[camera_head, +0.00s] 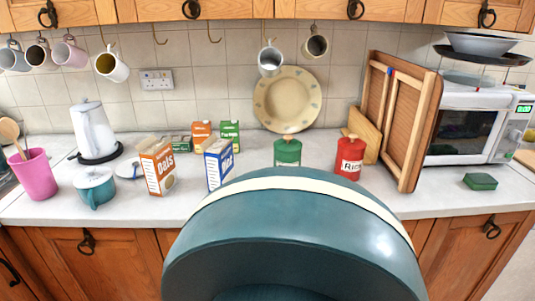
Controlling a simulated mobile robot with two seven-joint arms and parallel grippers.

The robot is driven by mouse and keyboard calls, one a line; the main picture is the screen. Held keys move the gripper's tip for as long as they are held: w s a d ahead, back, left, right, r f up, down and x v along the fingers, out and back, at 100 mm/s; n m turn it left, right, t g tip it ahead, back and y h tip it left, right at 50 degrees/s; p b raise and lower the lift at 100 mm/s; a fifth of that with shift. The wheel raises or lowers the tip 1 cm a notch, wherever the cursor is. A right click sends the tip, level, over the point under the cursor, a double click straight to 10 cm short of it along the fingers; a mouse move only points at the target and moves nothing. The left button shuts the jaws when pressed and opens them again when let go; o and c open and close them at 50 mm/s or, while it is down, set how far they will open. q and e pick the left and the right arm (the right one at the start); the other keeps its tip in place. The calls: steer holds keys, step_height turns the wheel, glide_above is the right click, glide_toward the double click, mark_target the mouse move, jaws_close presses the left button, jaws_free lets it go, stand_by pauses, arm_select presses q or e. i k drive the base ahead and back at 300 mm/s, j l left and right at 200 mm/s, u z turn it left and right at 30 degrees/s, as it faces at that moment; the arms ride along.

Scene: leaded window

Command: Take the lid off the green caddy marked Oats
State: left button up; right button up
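A green caddy (287,153) stands upright on the worktop, right of centre in the head view. Its lid with a pale knob (287,138) sits on top. A pale label shows low on its front, but its lower part is cut off by a large teal shape in front, and I cannot read it. A red caddy (350,157) with a similar knobbed lid stands to its right, its label appearing to read Rice. Neither of my grippers is in view.
Cartons, including an orange oats box (158,168) and a blue box (219,163), stand left of the green caddy. A plate (288,98) leans behind it. Wooden boards (405,120) and a microwave (465,125) are at right. The large teal shape (300,235) fills the foreground.

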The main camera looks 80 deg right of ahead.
mark_target(286, 144)
steer(key=z, duration=1.8)
steer(key=k+l+z, duration=0.2)
steer(key=z, duration=0.2)
steer(key=k+l+z, duration=0.25)
steer(key=z, duration=0.15)
steer(key=k+l, duration=0.25)
